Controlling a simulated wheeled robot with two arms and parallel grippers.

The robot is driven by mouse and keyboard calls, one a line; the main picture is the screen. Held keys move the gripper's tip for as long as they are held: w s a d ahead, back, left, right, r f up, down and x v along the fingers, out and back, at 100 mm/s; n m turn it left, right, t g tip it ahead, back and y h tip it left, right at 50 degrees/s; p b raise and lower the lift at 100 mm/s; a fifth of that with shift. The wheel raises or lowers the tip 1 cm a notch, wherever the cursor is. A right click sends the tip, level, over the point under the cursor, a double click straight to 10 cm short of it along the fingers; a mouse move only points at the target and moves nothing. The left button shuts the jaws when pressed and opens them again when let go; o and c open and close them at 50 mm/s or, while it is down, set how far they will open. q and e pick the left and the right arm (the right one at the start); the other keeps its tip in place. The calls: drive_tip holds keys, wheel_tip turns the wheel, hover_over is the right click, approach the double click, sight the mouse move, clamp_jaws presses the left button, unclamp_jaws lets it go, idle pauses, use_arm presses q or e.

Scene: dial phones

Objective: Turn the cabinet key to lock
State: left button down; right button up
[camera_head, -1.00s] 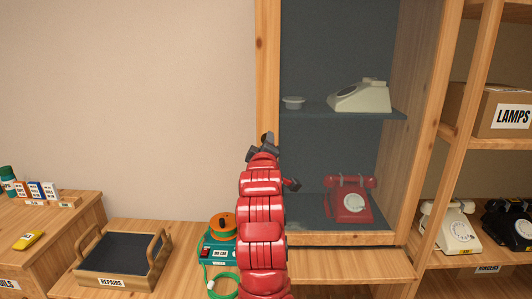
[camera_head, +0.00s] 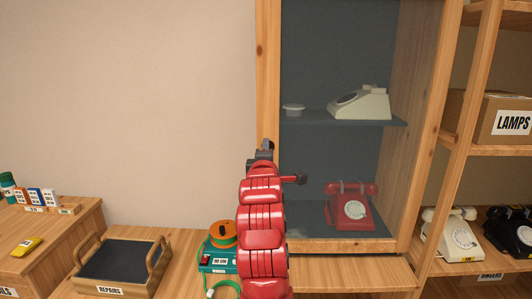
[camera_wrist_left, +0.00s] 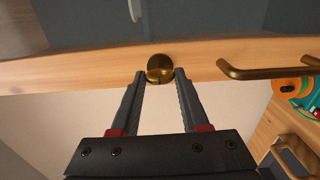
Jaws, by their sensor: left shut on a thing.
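The glass-fronted wooden cabinet (camera_head: 268,60) stands at centre right. In the left wrist view, a round brass lock with its key (camera_wrist_left: 160,68) sits on the wooden door frame (camera_wrist_left: 90,66). My left gripper (camera_wrist_left: 160,77) has its two fingertips on either side of the brass key and is shut on it. In the head view my left gripper (camera_head: 267,146) is at the cabinet's left frame, and my red arm hides the key there. My right gripper is not in view.
A brass bar handle (camera_wrist_left: 270,73) is right of the lock in the wrist view. A red phone (camera_head: 350,208) and a cream phone (camera_head: 360,103) stand inside the cabinet. A repairs tray (camera_head: 120,268) and a green device (camera_head: 217,258) sit on the bench at left.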

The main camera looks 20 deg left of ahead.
use_arm(q)
drive_tip(key=shift+c, duration=2)
unclamp_jaws()
drive_tip(key=b+v, duration=0.6)
drive_tip(key=v, duration=1.1)
drive_tip(key=shift+s, duration=0.2)
drive_tip(key=shift+r, duration=0.1)
